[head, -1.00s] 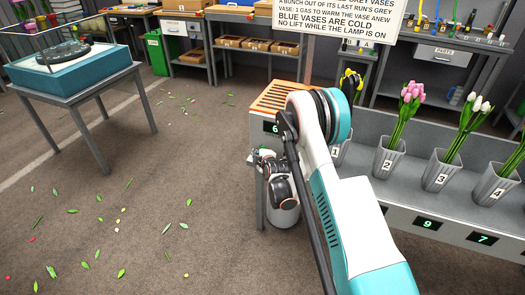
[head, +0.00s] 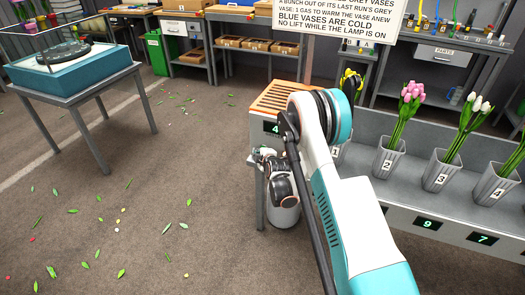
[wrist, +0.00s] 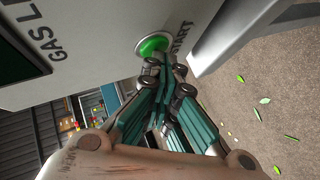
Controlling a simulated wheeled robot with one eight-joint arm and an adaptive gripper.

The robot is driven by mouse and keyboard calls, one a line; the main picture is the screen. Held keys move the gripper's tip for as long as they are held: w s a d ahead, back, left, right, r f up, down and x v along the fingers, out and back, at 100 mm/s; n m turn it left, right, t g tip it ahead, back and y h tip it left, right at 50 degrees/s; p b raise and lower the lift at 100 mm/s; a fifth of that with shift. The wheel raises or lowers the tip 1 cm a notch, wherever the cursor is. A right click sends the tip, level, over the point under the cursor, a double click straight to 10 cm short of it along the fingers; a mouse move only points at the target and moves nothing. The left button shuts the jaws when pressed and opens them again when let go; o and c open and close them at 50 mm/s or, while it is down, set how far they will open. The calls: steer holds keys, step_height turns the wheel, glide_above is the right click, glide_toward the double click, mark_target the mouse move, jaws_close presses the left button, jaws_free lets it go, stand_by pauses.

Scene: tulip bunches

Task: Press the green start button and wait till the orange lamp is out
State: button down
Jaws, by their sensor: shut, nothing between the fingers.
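The green start button (wrist: 153,45) is on a pale panel in the wrist view, beside the word START. My gripper (wrist: 166,72) is shut and empty, its fingertips right at the button's lower edge; I cannot tell whether they press it. In the head view my gripper (head: 262,156) is low at the front of a grey box (head: 257,137) with an orange slatted top. The box's dark display (head: 272,128) reads 4. I cannot make out an orange lamp in either view; my arm covers part of the box.
Grey numbered vases with tulips, such as vase 2 (head: 388,160) and vase 3 (head: 440,172), stand in a grey rack right of my arm. A sign (head: 337,17) hangs behind. A small table (head: 75,92) stands left. The floor between has scattered leaves.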

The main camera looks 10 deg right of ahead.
steer(key=shift+s+a, duration=0.5)
steer(key=shift+s, duration=0.2)
stand_by(0.5)
steer(key=s+r+m+g, duration=0.1)
steer(key=s+r+m, duration=0.25)
steer(key=r, duration=1.35)
steer(key=s+r+m+g, duration=0.2)
steer(key=s+r+m, duration=0.2)
steer(key=s+r, duration=0.85)
steer(key=s+r+m+g+h, duration=0.1)
steer(key=s+m, duration=0.6)
steer(key=s, duration=2.6)
steer(key=shift+d+r+g, duration=0.4)
steer(key=shift+r+g, duration=0.2)
steer(key=shift+g, duration=0.4)
